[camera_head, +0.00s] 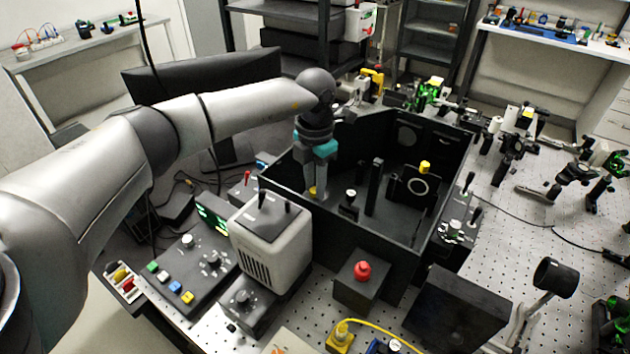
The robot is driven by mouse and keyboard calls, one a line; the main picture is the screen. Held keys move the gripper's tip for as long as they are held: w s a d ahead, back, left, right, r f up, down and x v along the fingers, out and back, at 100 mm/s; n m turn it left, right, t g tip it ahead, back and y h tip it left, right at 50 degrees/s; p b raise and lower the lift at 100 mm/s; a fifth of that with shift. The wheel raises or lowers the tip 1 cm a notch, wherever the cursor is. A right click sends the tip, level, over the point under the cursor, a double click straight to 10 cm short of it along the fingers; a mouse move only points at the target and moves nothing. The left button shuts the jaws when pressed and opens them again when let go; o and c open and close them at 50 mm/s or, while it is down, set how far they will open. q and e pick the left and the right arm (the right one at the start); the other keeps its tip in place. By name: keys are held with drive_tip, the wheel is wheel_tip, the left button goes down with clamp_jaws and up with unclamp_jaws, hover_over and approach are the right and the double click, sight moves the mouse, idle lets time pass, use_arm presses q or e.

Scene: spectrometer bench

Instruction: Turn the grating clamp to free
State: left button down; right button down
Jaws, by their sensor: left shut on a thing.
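My left gripper (314,187) reaches down into the open-topped black spectrometer box (322,243), near its left wall. It is shut on a small yellow part at its fingertips, which I take to be the grating clamp (312,192). The fingers and box wall hide most of it, so I cannot read its turn position. Another yellow knob (425,167) sits on top of a black mount with a round ring, farther right in the box. My right gripper is not in view.
Black posts (374,187) stand in the box right of the gripper. A beige lamp housing (272,245) and a button panel (187,270) stand in front left. A red knob (362,271) tops a black block in front. A dark monitor (200,85) stands behind my left arm.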

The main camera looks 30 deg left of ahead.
sight(314, 190)
use_arm(q)
drive_tip(key=n+p, duration=0.1)
drive_tip(key=n, duration=0.4)
drive_tip(key=shift+r+n, duration=0.1)
drive_tip(key=shift+n, duration=0.3)
drive_tip(key=n+p, duration=0.2)
drive_tip(key=n, duration=0.3)
drive_tip(key=shift+n, duration=0.4)
drive_tip(key=shift+w+p, duration=0.1)
drive_tip(key=shift+p, duration=0.2)
drive_tip(key=shift+a, duration=0.1)
drive_tip(key=c, duration=0.7)
unclamp_jaws()
wheel_tip(314, 190, up, 15)
drive_tip(key=shift+r+b, duration=0.1)
drive_tip(key=shift+b, duration=0.65)
